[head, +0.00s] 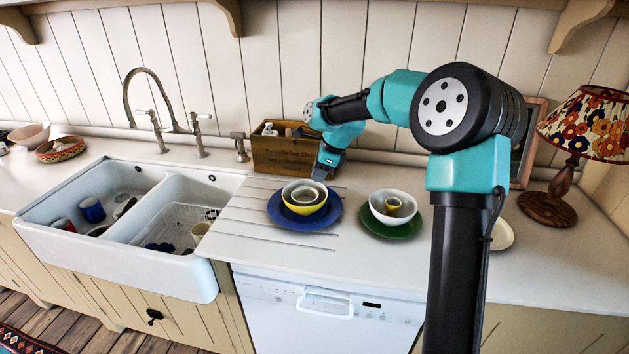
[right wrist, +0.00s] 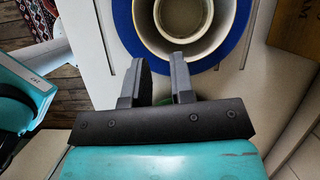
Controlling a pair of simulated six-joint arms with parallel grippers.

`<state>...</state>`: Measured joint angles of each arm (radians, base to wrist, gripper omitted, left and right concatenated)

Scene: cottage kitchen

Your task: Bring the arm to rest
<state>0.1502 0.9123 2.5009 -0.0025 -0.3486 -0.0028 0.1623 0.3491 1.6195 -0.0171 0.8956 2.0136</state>
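My right arm rises in front on the right of the head view and reaches back over the counter. Its gripper (head: 325,168) points down just behind the stacked bowls on the blue plate. In the right wrist view the two fingers of this gripper (right wrist: 157,62) stand apart with nothing held between them. The blue plate (head: 275,212) with its nested bowls (head: 304,196) is close by; the plate also shows at the top of the wrist view (right wrist: 122,22). My left gripper is in neither view.
A wooden box (head: 285,155) stands behind. A double sink (head: 130,215) is left; a floral lamp (head: 590,125) is right. The front counter is partly clear.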

